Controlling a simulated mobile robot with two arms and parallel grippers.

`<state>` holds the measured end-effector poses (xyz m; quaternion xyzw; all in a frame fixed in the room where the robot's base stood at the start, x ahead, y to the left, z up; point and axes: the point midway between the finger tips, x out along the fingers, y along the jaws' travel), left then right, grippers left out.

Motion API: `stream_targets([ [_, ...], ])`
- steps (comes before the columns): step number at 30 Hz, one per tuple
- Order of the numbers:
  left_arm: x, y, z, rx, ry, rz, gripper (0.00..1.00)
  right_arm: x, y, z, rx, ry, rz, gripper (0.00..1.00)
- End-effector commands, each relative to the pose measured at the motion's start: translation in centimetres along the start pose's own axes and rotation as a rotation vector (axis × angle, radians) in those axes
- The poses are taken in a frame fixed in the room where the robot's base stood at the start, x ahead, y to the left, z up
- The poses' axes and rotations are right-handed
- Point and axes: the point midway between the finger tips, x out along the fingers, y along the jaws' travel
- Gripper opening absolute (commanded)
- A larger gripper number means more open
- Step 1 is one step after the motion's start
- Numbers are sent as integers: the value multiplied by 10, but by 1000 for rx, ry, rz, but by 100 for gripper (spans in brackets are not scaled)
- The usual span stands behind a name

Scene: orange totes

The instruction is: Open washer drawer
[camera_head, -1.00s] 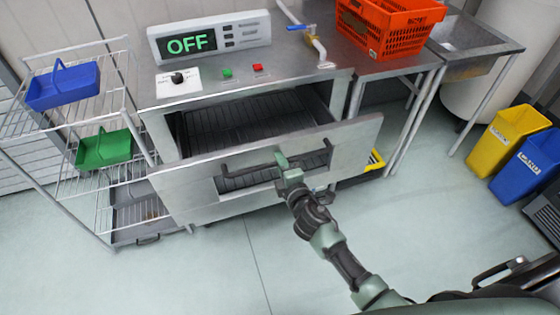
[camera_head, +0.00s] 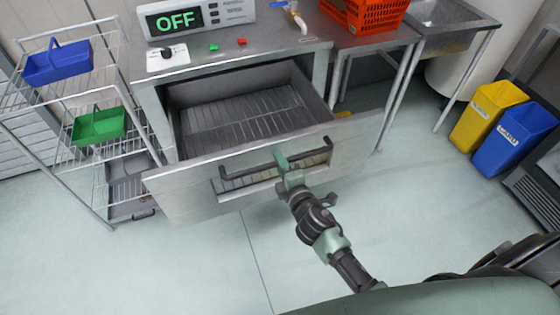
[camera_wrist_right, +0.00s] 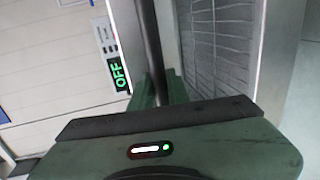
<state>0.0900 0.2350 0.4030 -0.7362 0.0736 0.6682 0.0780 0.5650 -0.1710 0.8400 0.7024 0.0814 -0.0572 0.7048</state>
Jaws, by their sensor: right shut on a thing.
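The washer drawer (camera_head: 185,193) is a steel front panel with a dark bar handle (camera_head: 240,174) and a wire-rack bottom (camera_head: 243,117). It is pulled out from the washer body (camera_head: 150,108), and its inside shows from above. My right gripper (camera_head: 283,162) is shut on the handle, near the middle of the bar. In the right wrist view the dark handle (camera_wrist_right: 150,45) runs up between the green fingers (camera_wrist_right: 160,92). The washer's display (camera_head: 174,20) reads OFF. My left gripper is not in view.
A wire shelf at left holds a blue basket (camera_head: 58,63) and a green basket (camera_head: 99,127). An orange crate (camera_head: 365,14) stands on the counter at right. Yellow (camera_head: 487,115) and blue (camera_head: 515,137) bins stand at far right. The floor in front of the drawer is clear.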

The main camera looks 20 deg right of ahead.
Motion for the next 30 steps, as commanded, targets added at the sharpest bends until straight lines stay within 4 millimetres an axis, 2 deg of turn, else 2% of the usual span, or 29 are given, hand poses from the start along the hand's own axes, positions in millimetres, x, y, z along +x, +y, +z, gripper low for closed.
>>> stream_targets([
  [4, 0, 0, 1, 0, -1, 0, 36, 0, -1, 0, 0, -1, -2, 0],
  [5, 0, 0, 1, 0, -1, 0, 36, 0, -1, 0, 0, -1, -2, 24],
  [6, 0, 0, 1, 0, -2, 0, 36, 0, -1, 0, 0, -1, -2, 36],
  [7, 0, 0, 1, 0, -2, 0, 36, 0, -1, 0, 0, -1, -2, 38],
  [18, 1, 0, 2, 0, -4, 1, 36, -5, 0, 0, 0, 0, 0, 38],
  [30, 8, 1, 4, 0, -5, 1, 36, -67, -3, 0, 0, 0, -3, 38],
])
